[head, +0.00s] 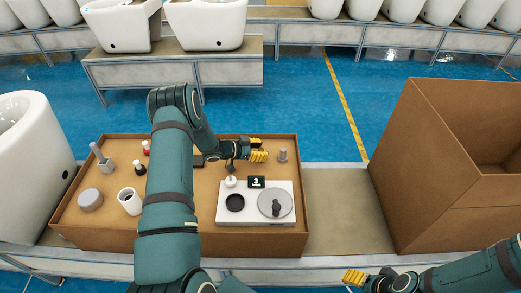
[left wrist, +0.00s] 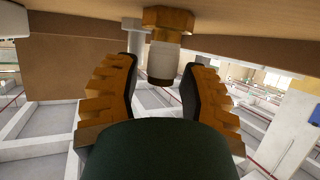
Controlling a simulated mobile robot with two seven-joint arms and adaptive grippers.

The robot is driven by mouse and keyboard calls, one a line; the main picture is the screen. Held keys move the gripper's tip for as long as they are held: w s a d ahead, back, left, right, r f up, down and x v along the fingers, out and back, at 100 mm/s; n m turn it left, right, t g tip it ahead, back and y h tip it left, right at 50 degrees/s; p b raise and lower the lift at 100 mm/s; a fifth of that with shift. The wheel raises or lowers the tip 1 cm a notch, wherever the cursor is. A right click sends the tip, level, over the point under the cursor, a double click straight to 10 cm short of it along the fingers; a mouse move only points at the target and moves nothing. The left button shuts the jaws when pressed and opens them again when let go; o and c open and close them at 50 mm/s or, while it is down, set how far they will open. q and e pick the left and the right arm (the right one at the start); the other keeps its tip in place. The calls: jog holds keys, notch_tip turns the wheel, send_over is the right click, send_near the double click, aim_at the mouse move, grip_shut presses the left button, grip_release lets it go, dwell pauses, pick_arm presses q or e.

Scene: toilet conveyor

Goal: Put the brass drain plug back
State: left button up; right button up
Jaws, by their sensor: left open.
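In the left wrist view the brass drain plug (left wrist: 166,22), a hexagonal brass piece with a dull grey-brown cylindrical end, shows between and beyond my left fingers (left wrist: 165,95). Gaps show on both sides, so the fingers are apart and do not grip it. In the head view my left gripper (head: 258,149) is low over the back of the cardboard tray (head: 180,240); I cannot make out the plug there. My right gripper (head: 355,277) is at the bottom edge, outside the tray; its opening is unclear.
A white stand (head: 256,216) with a black disc, a grey disc and a "3" sign is in front of the left gripper. A small grey post (head: 283,155) stands right of it. A mug (head: 130,201) is left. A large cardboard box (head: 440,170) is right.

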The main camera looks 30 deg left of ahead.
pick_arm(q)
jog(key=shift+s+a+r+p, duration=0.15)
jog(key=shift+s+p, duration=0.1)
jog(key=shift+p, duration=0.35)
jog(key=p+v, duration=0.1)
jog(key=v, duration=1)
jog(key=shift+a+r, duration=0.15)
jog(key=shift+r, duration=0.1)
jog(key=shift+s+r+p, duration=0.1)
jog(key=shift+p, duration=0.2)
